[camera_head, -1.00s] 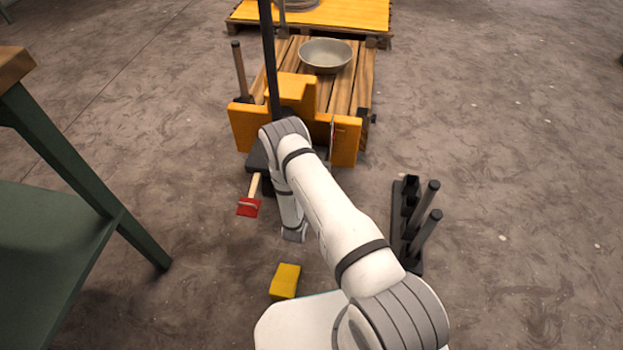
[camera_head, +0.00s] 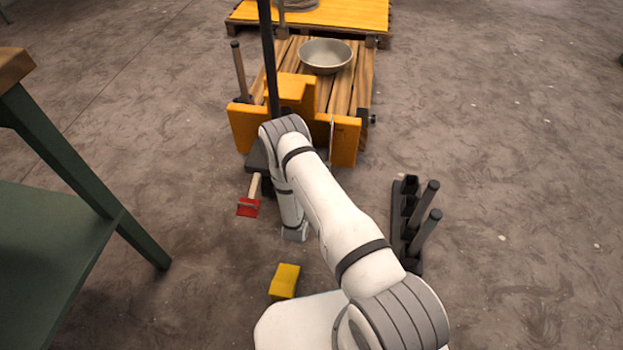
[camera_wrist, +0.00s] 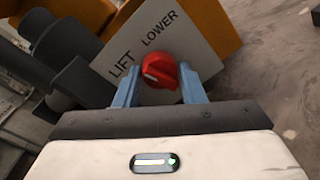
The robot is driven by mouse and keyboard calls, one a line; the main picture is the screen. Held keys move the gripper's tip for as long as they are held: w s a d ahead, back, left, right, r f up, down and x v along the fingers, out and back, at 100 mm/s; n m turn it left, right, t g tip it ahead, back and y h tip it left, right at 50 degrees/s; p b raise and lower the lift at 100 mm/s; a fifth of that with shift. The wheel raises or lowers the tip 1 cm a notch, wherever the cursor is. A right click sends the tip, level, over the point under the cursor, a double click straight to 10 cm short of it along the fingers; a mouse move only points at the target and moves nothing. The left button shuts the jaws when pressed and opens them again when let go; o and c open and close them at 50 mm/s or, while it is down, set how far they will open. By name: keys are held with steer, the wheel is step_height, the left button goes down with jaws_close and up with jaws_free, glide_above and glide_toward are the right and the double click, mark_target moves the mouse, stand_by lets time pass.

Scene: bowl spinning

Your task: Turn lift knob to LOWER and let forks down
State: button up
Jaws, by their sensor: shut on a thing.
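The red lift knob (camera_wrist: 160,70) sits on a pale plate (camera_wrist: 192,46) marked LIFT and LOWER in the wrist view. A small white mark shows on the knob's left side, nearer the word LIFT. My gripper (camera_wrist: 158,76) is shut on the knob, with one blue finger on either side. In the head view my arm hides the knob and gripper. The orange lift truck (camera_head: 345,141) stands beyond my arm with a wooden pallet (camera_head: 362,85) behind its front. The forks are not visible, so their height cannot be told.
A metal bowl (camera_head: 325,56) rests on the pallet. A red-ended handle (camera_head: 248,207) sticks out left of my arm. A yellow block (camera_head: 285,281) lies on the floor. A dark rack (camera_head: 412,225) stands right, and a green bench (camera_head: 50,220) left. The floor at far right is clear.

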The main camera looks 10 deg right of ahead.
steer(key=m+y, duration=0.1)
steer(key=m, duration=1)
steer(key=shift+r+m, duration=0.15)
steer(key=shift+m, duration=0.25)
stand_by(0.4)
steer(key=o, duration=1)
steer(key=p+v, duration=0.2)
steer(key=v, duration=0.5)
steer(key=shift+s, duration=0.4)
